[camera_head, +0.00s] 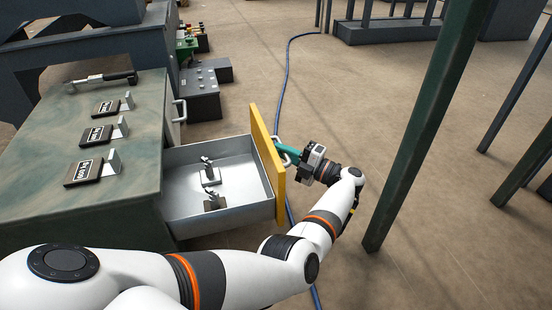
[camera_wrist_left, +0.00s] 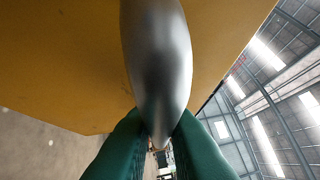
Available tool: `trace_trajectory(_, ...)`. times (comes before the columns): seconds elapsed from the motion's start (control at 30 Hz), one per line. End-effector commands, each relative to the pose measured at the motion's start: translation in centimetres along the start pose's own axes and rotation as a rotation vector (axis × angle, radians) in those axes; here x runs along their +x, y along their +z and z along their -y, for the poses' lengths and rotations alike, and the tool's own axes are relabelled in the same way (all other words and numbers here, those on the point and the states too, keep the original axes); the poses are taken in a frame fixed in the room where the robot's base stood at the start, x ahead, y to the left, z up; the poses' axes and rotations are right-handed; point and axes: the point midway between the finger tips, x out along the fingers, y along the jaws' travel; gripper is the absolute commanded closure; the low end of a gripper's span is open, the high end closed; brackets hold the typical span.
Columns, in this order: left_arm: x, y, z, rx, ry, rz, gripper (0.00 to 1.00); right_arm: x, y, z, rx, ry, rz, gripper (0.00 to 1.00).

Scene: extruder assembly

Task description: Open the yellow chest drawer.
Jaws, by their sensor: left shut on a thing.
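The drawer with the yellow front (camera_head: 266,150) is pulled well out of the green chest (camera_head: 135,160). Its grey metal inside shows, and two small metal parts (camera_head: 210,175) stand in it. My left gripper (camera_head: 286,151) is at the outer side of the yellow front, with its teal fingers shut on the silver handle. In the left wrist view the handle (camera_wrist_left: 158,60) runs down between the two green fingers (camera_wrist_left: 158,138), and the yellow front (camera_wrist_left: 60,60) fills the upper left. My right gripper is not in view.
Three dark labelled blocks (camera_head: 95,135) with metal pieces and a tool (camera_head: 105,78) lie on the chest top. A green post (camera_head: 425,130) stands right of my left arm. A blue cable (camera_head: 284,85) runs along the floor. Open floor lies beyond the drawer.

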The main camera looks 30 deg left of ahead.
Motion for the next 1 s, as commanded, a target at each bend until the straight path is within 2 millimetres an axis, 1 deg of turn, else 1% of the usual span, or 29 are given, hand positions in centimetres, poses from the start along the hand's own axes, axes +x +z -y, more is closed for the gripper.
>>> trace_trajectory(0.4, -0.2, -0.2, 0.0, 0.002, 0.001, -0.003, 1.0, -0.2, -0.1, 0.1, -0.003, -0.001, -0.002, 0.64)
trace_trajectory(0.43, -0.2, -0.2, 0.0, 0.002, 0.001, -0.003, 0.84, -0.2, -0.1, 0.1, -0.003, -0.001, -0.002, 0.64)
trace_trajectory(0.53, -0.2, -0.2, 0.0, 0.002, 0.001, -0.003, 0.68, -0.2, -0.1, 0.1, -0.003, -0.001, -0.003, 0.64)
trace_trajectory(0.57, -0.2, -0.2, 0.0, 0.002, 0.001, -0.002, 0.66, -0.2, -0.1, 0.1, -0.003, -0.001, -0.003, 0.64)
trace_trajectory(0.83, -0.2, -0.1, 0.1, 0.001, 0.001, -0.001, 0.66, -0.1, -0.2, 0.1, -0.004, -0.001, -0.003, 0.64)
trace_trajectory(0.93, -0.1, -0.1, 0.9, 0.0, 0.001, -0.001, 0.66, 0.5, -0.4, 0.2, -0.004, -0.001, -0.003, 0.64)
trace_trajectory(1.0, 0.0, 0.1, 1.8, -0.001, 0.001, -0.001, 0.66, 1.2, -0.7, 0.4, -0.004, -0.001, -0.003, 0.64)
